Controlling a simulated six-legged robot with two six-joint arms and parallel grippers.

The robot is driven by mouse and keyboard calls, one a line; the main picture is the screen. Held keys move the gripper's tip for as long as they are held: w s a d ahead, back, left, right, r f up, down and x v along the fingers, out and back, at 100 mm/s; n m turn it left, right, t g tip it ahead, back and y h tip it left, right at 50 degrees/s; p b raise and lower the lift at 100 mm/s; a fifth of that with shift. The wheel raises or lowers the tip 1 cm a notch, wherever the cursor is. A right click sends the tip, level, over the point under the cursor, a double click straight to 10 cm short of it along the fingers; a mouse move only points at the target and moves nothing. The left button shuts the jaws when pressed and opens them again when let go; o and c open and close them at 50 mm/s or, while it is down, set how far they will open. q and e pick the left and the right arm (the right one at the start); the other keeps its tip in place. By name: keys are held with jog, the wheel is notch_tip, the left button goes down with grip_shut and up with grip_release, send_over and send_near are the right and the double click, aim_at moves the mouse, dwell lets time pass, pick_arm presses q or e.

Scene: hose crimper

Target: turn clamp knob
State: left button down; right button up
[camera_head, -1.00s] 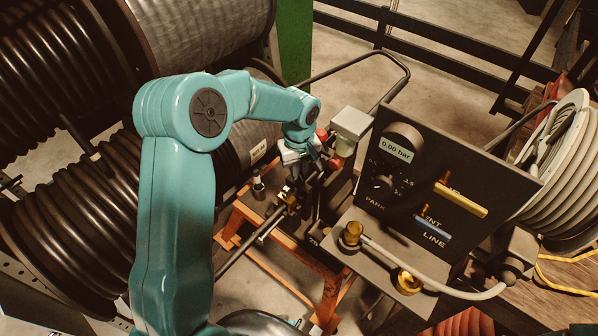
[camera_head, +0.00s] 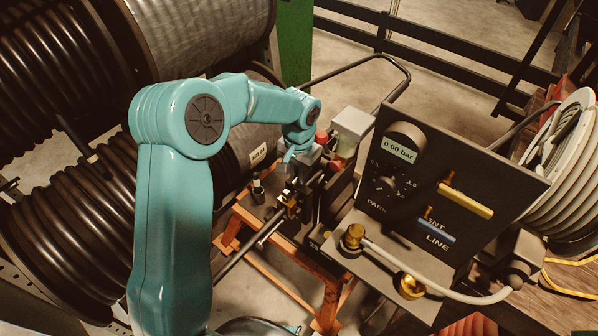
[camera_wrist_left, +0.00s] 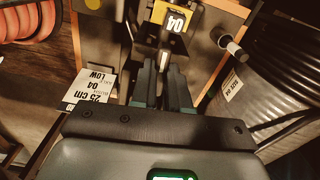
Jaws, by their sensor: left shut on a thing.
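My left arm reaches in from the left in the head view. Its gripper (camera_head: 300,172) is down at the crimper on the orange stand, partly hidden by its own wrist. In the left wrist view the two dark fingers (camera_wrist_left: 162,90) point away from the camera, close about a dark part. I take this part to be the clamp knob, but the fingers hide most of it. My right gripper is not in view.
A black panel (camera_head: 468,172) with a 0.00 bar display and yellow and blue levers stands right of the crimper. A pale box (camera_head: 352,124) and red cap (camera_head: 321,137) are close to my wrist. Large black hose reels (camera_head: 70,215) fill the left.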

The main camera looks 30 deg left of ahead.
pick_arm(q)
jog(key=m, duration=0.6)
jog(key=shift+w+r, duration=0.15)
jog(key=shift+r, duration=0.05)
jog(key=m+p, duration=0.1)
jog(key=m, duration=0.5)
jog(key=shift+m, duration=0.3)
jog(key=c, duration=1.1)
grip_release()
jog(key=shift+f, duration=0.1)
notch_tip(320, 180, up, 16)
jog(key=shift+r, duration=0.2)
jog(key=shift+s, duration=0.25)
